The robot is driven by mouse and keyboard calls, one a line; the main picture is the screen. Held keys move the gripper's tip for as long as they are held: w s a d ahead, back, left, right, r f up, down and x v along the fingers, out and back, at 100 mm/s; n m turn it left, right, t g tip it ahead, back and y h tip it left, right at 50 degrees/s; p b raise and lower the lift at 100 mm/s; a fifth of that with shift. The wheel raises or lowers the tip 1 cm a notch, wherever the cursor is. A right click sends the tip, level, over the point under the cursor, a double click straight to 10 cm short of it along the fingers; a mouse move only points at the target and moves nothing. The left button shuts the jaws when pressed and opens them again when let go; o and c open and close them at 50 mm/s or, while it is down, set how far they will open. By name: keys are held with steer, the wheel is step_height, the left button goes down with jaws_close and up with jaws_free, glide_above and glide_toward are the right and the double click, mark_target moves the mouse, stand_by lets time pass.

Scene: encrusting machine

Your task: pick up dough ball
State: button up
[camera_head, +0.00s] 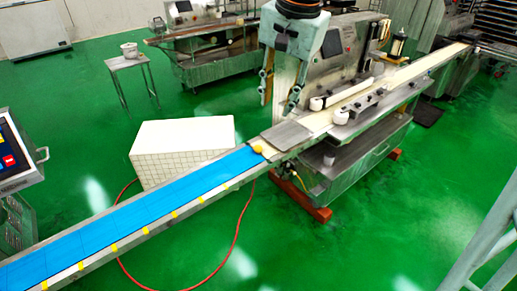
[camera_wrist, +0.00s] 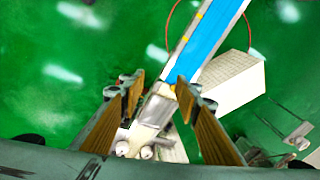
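The dough ball (camera_head: 257,148) is a small yellow-orange lump at the far end of the blue conveyor belt (camera_head: 150,205), where the belt meets a grey metal plate (camera_head: 286,136). My gripper (camera_head: 276,103) hangs above and slightly right of it in the head view, pointing down with its two fingers apart and nothing between them. In the wrist view my gripper (camera_wrist: 160,80) shows two wide-spread tan-padded fingers. A small yellow patch there, beside the right fingertip at the belt's end, may be the dough ball; the finger partly covers that area.
The encrusting machine (camera_head: 340,60) stands right behind my gripper, with its pale belt (camera_head: 400,77) running to the upper right. A white tiled block (camera_head: 184,150) stands beside the blue belt. A red hose (camera_head: 235,245) lies on the open green floor.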

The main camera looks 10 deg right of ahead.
steer(key=w+d+f+m+p, duration=0.1)
steer(key=w+f+m, duration=0.3)
steer(key=w+f, duration=0.9)
steer(key=w+d+f+m+g+p, duration=0.1)
steer(key=w+f+m, duration=0.4)
steer(key=w+f, duration=0.7)
steer(key=shift+w+d+f+m+p, duration=0.35)
steer(key=shift+w+d+p, duration=0.4)
steer(key=shift+w, duration=0.3)
steer(key=b, duration=0.1)
glide_above(259, 146)
steer(key=shift+s+d+f, duration=0.1)
steer(key=shift+s+f, duration=0.05)
steer(key=shift+f, duration=2)
steer(key=shift+s+d+f, duration=0.1)
steer(key=shift+s+f, duration=0.05)
steer(key=shift+f, duration=1.95)
steer(key=shift+w+a+f+b, duration=0.15)
steer(key=shift+f+b, duration=0.15)
steer(key=shift+f, duration=1)
steer(key=shift+w+a+f+b, duration=0.15)
steer(key=shift+f+b, duration=0.15)
steer(key=shift+f, duration=0.95)
steer(key=shift+c, duration=0.2)
